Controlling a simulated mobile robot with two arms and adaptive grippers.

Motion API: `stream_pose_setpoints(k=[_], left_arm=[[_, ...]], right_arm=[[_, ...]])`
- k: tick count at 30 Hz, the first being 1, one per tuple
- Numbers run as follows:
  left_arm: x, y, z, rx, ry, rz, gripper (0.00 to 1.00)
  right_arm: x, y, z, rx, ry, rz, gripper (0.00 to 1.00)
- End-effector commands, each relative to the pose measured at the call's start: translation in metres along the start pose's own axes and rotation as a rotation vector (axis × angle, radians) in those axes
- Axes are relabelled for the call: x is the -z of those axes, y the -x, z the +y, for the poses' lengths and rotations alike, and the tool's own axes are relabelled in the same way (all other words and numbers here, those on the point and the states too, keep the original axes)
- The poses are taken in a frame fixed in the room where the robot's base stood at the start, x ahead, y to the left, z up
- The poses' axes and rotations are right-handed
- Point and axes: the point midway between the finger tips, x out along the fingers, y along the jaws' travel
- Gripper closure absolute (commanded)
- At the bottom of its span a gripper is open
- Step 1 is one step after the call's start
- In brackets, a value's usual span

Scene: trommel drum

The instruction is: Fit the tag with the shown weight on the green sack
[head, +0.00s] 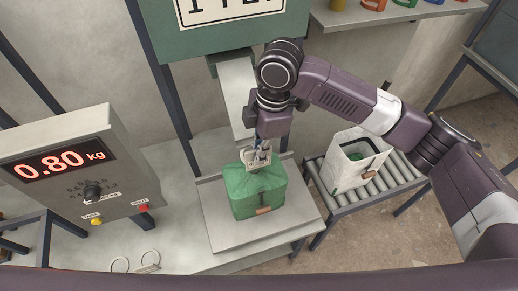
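The green sack (250,192) stands on a flat grey plate (215,222) in the middle of the head view. A small brown-orange patch (263,210) shows low on its front. My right gripper (257,158) points down at the top of the sack, at or just above it. Pale grey parts show at its tip; I cannot tell whether the fingers are closed on anything. The weight display (58,160) on the left reads 0.80 kg in red. No tag with a readable weight shows. My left gripper is out of view.
A white sack (352,162) with a dark opening and green inside stands on a roller conveyor (345,202) to the right. Two thin rings (148,262) lie at the bench's front edge. Coloured items line a shelf (345,18). A grey chute (237,88) rises behind my gripper.

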Motion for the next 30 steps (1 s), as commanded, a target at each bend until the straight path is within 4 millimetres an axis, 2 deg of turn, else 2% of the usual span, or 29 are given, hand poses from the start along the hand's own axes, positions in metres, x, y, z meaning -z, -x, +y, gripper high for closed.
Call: stream_pose_setpoints(k=[14,30], left_arm=[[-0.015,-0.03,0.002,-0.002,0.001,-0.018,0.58],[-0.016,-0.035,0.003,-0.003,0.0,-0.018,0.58]], right_arm=[[-0.005,-0.026,0.0,-0.001,-0.002,0.0,1.0],[-0.01,-0.06,0.0,0.0,-0.004,0.0,1.0]])
